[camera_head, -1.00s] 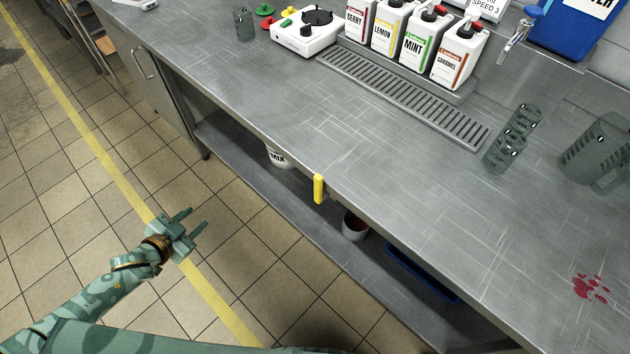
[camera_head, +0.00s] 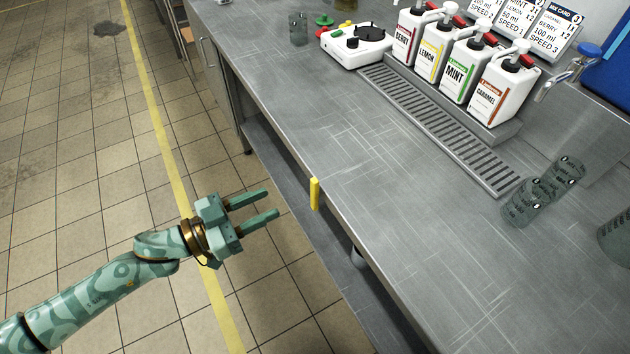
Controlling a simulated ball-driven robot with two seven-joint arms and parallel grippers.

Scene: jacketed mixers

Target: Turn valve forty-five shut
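I see no valve marked forty-five in the camera_head view. A short yellow upright bar (camera_head: 315,194) is at the counter's front edge; I cannot tell what it is. A metal tap (camera_head: 566,78) with a blue top is at the back right, beside a blue container. My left gripper (camera_head: 272,201) is open and empty, its two fingers apart and pointing right. In the picture it is left of the yellow bar and clear of it, over the floor in front of the counter. My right gripper is not in view.
The steel counter (camera_head: 330,120) has a broad clear stretch. Behind are syrup bottles (camera_head: 455,68), a drip grate (camera_head: 440,130), a white device (camera_head: 352,48) and mix cards (camera_head: 548,32). Clear tumblers (camera_head: 540,192) stand at the right. Tiled floor (camera_head: 90,180) at left is open.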

